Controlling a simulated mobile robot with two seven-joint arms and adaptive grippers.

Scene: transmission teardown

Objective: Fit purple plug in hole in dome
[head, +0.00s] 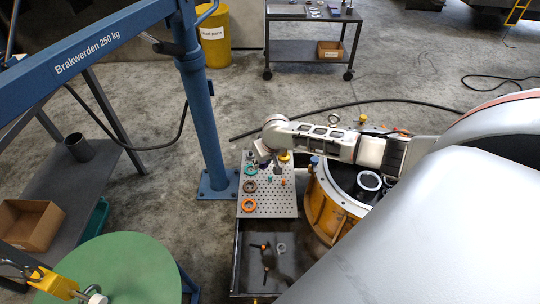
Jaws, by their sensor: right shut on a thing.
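My right gripper (272,166) hangs from my right arm over the far part of a perforated grey plate (268,206). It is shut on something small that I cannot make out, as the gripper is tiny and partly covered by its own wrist. I cannot pick out a purple plug for certain. An orange-yellow round housing (322,212) with a dark interior stands right of the plate, partly hidden by my arm and body. I cannot tell whether the dome or its hole is in view. My left gripper is not in view.
Rings, green (249,170), brown (250,186) and orange (249,205), lie on the plate. A dark tray (256,278) with small parts is nearer. A blue crane post (203,120) stands left. A green round top (130,270) is at lower left.

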